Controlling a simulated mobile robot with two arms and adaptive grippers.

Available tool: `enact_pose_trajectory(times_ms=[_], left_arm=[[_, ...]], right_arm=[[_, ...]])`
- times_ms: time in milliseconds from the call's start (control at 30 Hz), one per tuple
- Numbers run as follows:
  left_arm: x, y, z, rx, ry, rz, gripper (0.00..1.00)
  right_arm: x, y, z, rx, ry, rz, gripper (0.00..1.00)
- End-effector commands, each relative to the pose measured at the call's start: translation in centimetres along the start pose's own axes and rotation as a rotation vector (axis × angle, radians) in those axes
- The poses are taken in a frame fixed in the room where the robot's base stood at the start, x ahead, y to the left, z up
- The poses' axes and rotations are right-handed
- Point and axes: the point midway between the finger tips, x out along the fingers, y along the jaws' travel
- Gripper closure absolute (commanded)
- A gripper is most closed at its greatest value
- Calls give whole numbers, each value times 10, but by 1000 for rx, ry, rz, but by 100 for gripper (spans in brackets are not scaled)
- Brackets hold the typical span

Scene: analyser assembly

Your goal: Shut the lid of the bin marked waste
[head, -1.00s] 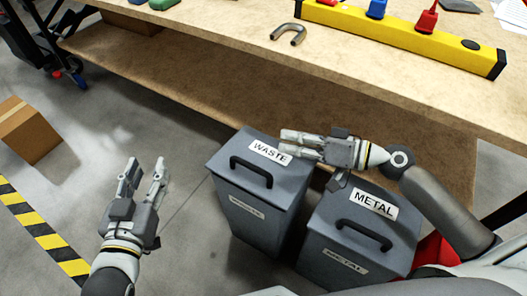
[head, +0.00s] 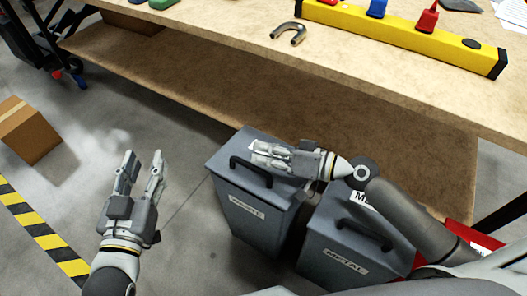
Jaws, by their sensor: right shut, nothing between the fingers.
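The waste bin (head: 248,216) is a grey box on the floor below the bench, with a pale label on its front. Its grey lid (head: 226,157) with a black handle (head: 250,171) lies down on the bin, looking shut. My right gripper (head: 254,154) is shut and empty over the lid, behind the handle, and covers most of the lid's white label. I cannot tell whether it touches the lid. My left gripper (head: 142,157) is open and empty above the floor, left of the bin.
The metal bin (head: 335,247), with its lid down, stands right of the waste bin, partly under my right arm. The workbench (head: 330,75) and its lower shelf run behind. A cardboard box (head: 28,130) and striped floor tape (head: 45,235) are at the left.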

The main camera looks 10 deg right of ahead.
Motion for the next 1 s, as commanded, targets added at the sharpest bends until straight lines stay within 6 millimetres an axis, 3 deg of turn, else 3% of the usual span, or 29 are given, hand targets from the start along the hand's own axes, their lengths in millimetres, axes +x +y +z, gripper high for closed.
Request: enact_pose_trajectory(times_ms=[133, 400, 600, 1000], left_arm=[[1, 1, -6, -1, 40, 2, 60], [-3, 7, -52, -7, 297, 16, 60], [-11, 10, -75, -12, 425, 23, 60], [-12, 10, -79, -13, 446, 24, 60]], right_arm=[[0, 1, 2, -11, -1, 2, 100], [3, 5, 13, -96, -1, 22, 100], [5, 6, 20, -204, -1, 48, 100], [5, 5, 21, -224, -2, 53, 100]])
